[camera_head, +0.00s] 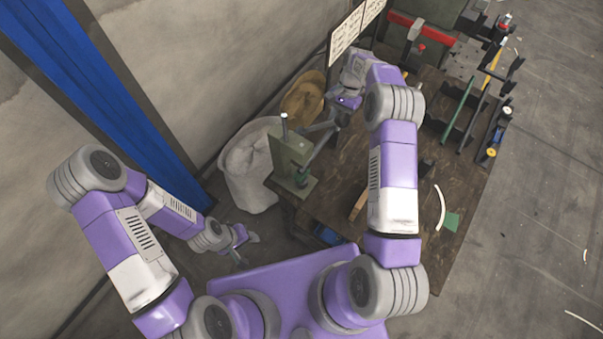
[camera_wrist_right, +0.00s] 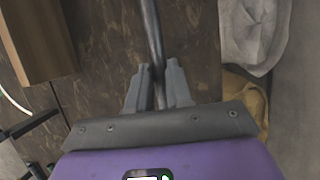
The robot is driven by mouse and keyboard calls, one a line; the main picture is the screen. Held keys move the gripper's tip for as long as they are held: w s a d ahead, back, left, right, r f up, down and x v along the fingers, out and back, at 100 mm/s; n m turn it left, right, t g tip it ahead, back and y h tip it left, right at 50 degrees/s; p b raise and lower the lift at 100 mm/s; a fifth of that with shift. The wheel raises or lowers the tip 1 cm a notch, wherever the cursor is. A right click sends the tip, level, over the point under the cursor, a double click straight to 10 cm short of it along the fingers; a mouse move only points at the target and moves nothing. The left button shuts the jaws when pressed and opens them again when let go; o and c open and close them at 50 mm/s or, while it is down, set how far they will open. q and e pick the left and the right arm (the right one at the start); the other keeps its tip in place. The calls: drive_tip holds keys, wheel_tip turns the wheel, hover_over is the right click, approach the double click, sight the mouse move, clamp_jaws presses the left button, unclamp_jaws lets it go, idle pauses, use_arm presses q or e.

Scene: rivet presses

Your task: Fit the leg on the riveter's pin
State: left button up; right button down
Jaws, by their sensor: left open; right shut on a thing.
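The green riveter (camera_head: 290,153) stands at the near left corner of the wooden workbench, with a light-tipped post on top. My right gripper (camera_head: 334,118) is shut on a dark, slim bar, which I take to be the leg (camera_head: 318,150). In the right wrist view the leg (camera_wrist_right: 152,30) runs between the fingers (camera_wrist_right: 158,78) and out of the top edge. In the head view its far end reaches the riveter's lower front. I cannot tell whether it sits on a pin there. My left gripper (camera_head: 240,243) is open and empty, low and left of the bench.
A wooden block (camera_head: 358,206) lies on the bench (camera_head: 330,190); it also shows in the right wrist view (camera_wrist_right: 38,40). A pale sack (camera_head: 250,170) and a tan sack (camera_head: 302,98) stand beside the bench. Tools and racks (camera_head: 480,95) fill the bench's far right.

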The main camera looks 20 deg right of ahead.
drive_tip(key=c, duration=1)
unclamp_jaws()
drive_tip(key=shift+o, duration=0.2)
drive_tip(key=shift+v, duration=3.8)
